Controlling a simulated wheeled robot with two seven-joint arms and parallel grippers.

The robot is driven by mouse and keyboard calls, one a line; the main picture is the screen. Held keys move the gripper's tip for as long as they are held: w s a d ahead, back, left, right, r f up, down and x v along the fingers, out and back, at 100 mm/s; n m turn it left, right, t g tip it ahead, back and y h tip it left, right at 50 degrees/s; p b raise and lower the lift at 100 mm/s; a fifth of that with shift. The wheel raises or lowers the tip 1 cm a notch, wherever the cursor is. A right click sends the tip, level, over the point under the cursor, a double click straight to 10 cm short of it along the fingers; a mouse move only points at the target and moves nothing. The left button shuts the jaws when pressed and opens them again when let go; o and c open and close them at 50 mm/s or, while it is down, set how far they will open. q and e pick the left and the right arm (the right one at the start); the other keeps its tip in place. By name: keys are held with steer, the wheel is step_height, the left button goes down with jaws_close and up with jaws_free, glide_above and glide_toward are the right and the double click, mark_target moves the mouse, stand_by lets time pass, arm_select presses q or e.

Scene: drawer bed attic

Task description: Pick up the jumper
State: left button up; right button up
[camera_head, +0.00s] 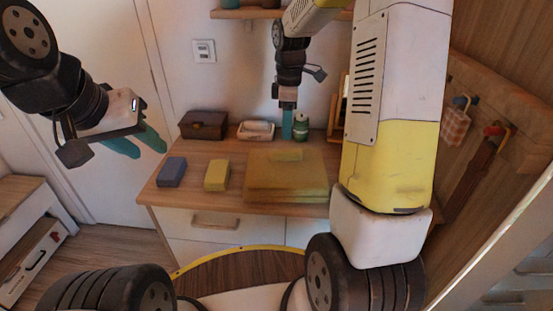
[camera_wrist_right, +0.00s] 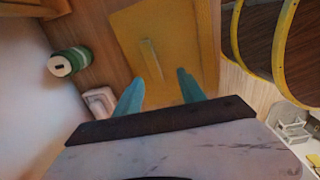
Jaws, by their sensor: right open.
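The jumper (camera_head: 287,180) is a folded mustard-yellow pile lying flat on the wooden top of a drawer unit, with a small raised fold near its back edge. In the right wrist view the jumper (camera_wrist_right: 185,45) lies ahead of the fingertips. My right gripper (camera_head: 288,132) points down near the jumper's back edge. It is open and empty in the right wrist view (camera_wrist_right: 160,88), with the raised fold ahead between its teal fingers. I cannot tell the exact gap to the cloth. My left gripper (camera_head: 138,145) is at the left, away from the jumper, its fingers apart and empty.
On the drawer unit (camera_head: 160,194) are a blue block (camera_head: 172,172), a yellow block (camera_head: 217,175), a brown box (camera_head: 204,125), a white tray (camera_head: 256,131) and a green-white canister (camera_head: 301,127). A shelf (camera_head: 245,13) hangs above; hooks (camera_head: 492,130) line the right wall.

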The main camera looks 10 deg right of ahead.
mark_target(285, 150)
steer(key=shift+w+d+f+n, duration=0.1)
steer(key=shift+w+f+n, duration=0.2)
steer(key=shift+w+f, duration=0.35)
steer(key=shift+f, duration=0.35)
steer(key=f, duration=0.7)
steer(key=shift+w+f, duration=0.2)
steer(key=shift+w, duration=0.1)
jaws_close()
steer(key=shift+r, duration=0.1)
